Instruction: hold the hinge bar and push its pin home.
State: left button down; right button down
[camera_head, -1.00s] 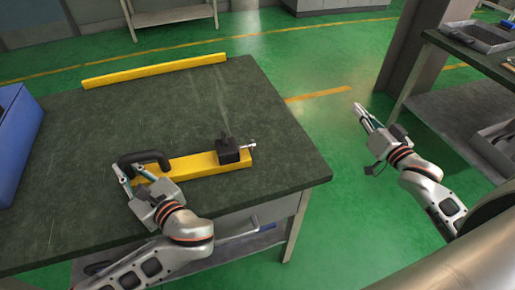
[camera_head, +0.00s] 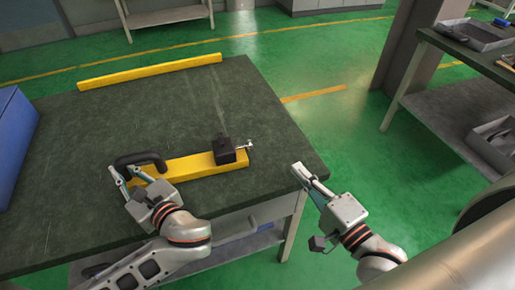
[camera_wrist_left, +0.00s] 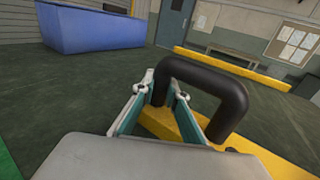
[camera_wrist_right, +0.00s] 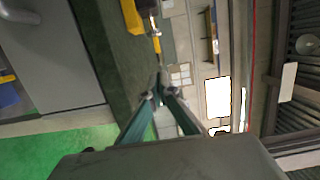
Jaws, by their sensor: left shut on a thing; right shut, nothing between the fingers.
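The hinge bar (camera_head: 192,165) is a yellow bar lying on the dark table, with a black handle (camera_head: 140,158) at its left end and a black block (camera_head: 223,149) at its right end. A small metallic pin (camera_head: 244,146) sticks out to the right of the block.
A second yellow strip (camera_head: 150,71) runs along the table's far edge. A blue bin (camera_head: 14,140) stands at the table's left. The dark tabletop (camera_head: 90,130) between them is mostly clear. A shelf with trays (camera_head: 470,36) stands at the right, beyond green floor.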

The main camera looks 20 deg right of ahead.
aim_at(250, 145)
jog(key=w, duration=0.3)
jog(key=w+a, duration=0.1)
jog(key=w, duration=0.6)
jog(key=shift+w+a, duration=0.1)
jog(key=shift+a, duration=0.25)
jog(key=a, duration=0.2)
jog(key=shift+a, duration=1)
pick_arm(q)
jog(key=shift+d, duration=0.1)
pick_arm(e)
jog(key=shift+w+a, duration=0.1)
jog(key=shift+a, duration=1.8)
